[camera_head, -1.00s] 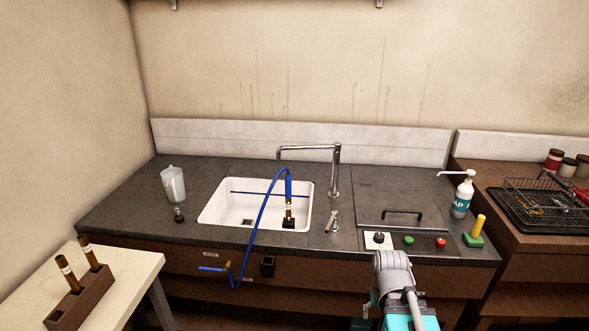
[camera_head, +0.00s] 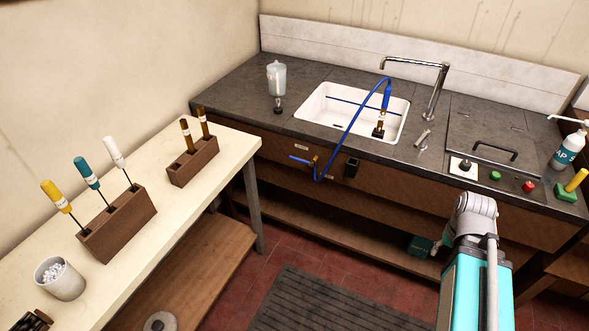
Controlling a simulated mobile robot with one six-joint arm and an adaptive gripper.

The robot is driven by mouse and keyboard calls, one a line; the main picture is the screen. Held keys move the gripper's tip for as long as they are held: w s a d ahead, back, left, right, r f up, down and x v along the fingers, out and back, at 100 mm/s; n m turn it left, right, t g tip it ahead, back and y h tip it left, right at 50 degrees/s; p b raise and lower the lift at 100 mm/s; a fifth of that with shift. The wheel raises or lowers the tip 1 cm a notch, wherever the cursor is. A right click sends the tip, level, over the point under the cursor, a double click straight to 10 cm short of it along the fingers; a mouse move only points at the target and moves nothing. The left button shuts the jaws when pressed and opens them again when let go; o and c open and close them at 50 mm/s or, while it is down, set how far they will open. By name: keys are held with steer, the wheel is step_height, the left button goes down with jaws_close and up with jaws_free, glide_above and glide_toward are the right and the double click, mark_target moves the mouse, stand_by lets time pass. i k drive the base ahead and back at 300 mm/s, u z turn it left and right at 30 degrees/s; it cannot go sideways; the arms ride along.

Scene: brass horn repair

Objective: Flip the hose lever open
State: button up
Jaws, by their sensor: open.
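The blue hose lever (camera_head: 299,160) sits on a brass valve (camera_head: 314,162) at the front of the brown cabinet, below the sink. The lever points left and lies nearly level. A blue hose (camera_head: 349,132) rises from the valve and arches over the sink edge to a blue end piece (camera_head: 387,96). That end meets a brass-coloured piece (camera_head: 382,118) standing in the white sink (camera_head: 341,117). My arm shows at the lower right, well right of the lever and apart from it. My gripper is not visible.
A dark square holder (camera_head: 351,168) is fixed right of the valve. A cream table (camera_head: 175,232) with tool racks stands at the left front. A faucet (camera_head: 436,90) rises behind the sink. The red tiled floor with a grey mat (camera_head: 330,303) is open before the cabinet.

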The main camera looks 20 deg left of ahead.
mark_target(312, 163)
steer(key=k, duration=1.05)
steer(key=u, duration=0.4)
steer(key=i, duration=1.1)
steer(key=u, duration=0.7)
steer(key=i, duration=1.15)
steer(key=z, duration=0.15)
